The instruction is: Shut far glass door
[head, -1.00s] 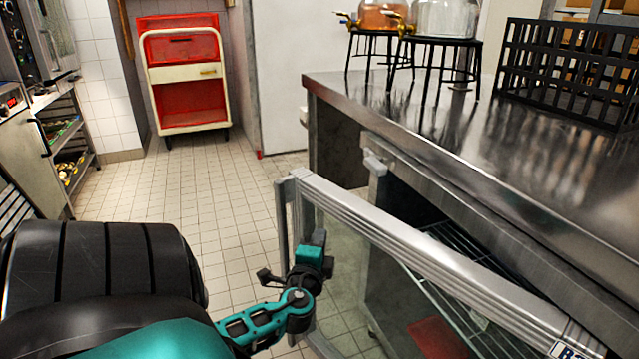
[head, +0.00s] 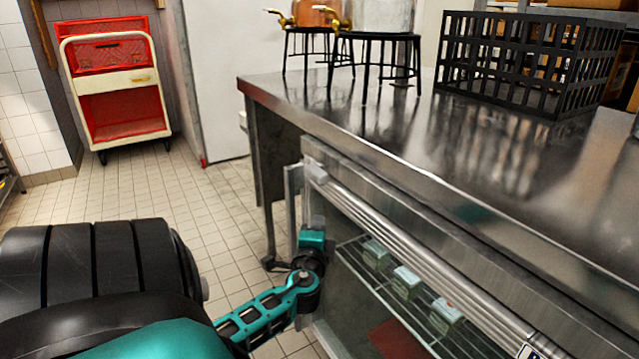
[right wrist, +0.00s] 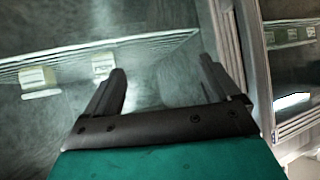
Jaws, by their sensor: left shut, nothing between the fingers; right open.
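The far glass door (head: 400,246) has a pale metal frame and stands under the steel counter. Its top rail lies close along the cabinet front; I cannot tell if a small gap is left. A vertical handle bar (head: 292,195) is at its far end. My left gripper (head: 314,226) is shut and empty, at the outer face of the door by the handle end; whether it touches is unclear. My right gripper (right wrist: 163,72) is open and empty, in front of glass in the right wrist view; it is not seen in the head view.
The steel counter (head: 400,150) carries a black crate (head: 530,60) and two drink dispensers on black stands (head: 375,40). Wire shelves with small cartons (head: 408,280) show through the glass. A red and cream cart (head: 115,85) stands at the back left. The tiled floor between is clear.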

